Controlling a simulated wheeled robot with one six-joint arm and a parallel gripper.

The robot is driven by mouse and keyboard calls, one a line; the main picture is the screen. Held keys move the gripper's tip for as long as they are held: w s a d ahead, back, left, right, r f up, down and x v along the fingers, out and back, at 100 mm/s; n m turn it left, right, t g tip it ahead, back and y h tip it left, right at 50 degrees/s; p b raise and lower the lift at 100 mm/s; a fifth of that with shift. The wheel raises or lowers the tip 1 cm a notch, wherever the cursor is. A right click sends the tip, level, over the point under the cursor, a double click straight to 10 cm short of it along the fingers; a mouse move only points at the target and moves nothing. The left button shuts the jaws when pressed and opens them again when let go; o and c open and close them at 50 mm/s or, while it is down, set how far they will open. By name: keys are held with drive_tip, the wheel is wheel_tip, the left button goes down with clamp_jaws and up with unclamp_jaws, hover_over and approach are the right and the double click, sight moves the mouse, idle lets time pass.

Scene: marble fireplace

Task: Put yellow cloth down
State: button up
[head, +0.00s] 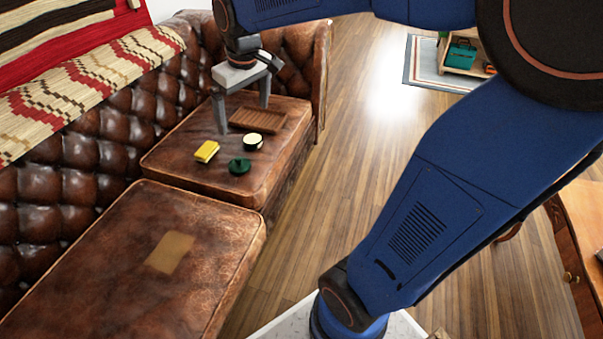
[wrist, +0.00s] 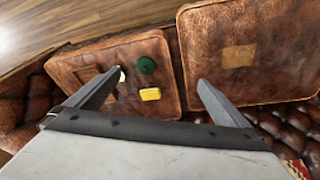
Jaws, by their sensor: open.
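The yellow cloth (head: 206,151) looks like a small, thick folded block. It lies on the far brown leather seat cushion (head: 165,165), near its left side. It also shows in the wrist view (wrist: 150,94), in the gap between my fingers in the picture. My gripper (head: 243,119) is open and empty above the back part of that cushion, its fingers pointing down. In the head view the cloth is to the left of and nearer than the fingers, apart from them. In the wrist view both fingers of my gripper (wrist: 160,76) are spread wide.
A dark green knobbed object (head: 240,167), a round pale-topped tin (head: 253,142) and a brown wooden tray (head: 258,120) share the far cushion. The near cushion (head: 110,260) bears only a flat tan square (head: 170,252). The tufted sofa back (head: 110,135) rises at left.

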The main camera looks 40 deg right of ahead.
drive_tip(key=s+d+f+m+t, duration=0.1)
drive_tip(key=s+f, duration=0.1)
drive_tip(key=s, duration=0.9)
drive_tip(key=s+f+m+t, duration=0.1)
drive_tip(key=s+f+m, duration=0.1)
drive_tip(key=s, duration=1)
drive_tip(key=shift+d+f, duration=0.35)
drive_tip(key=shift+f, duration=0.15)
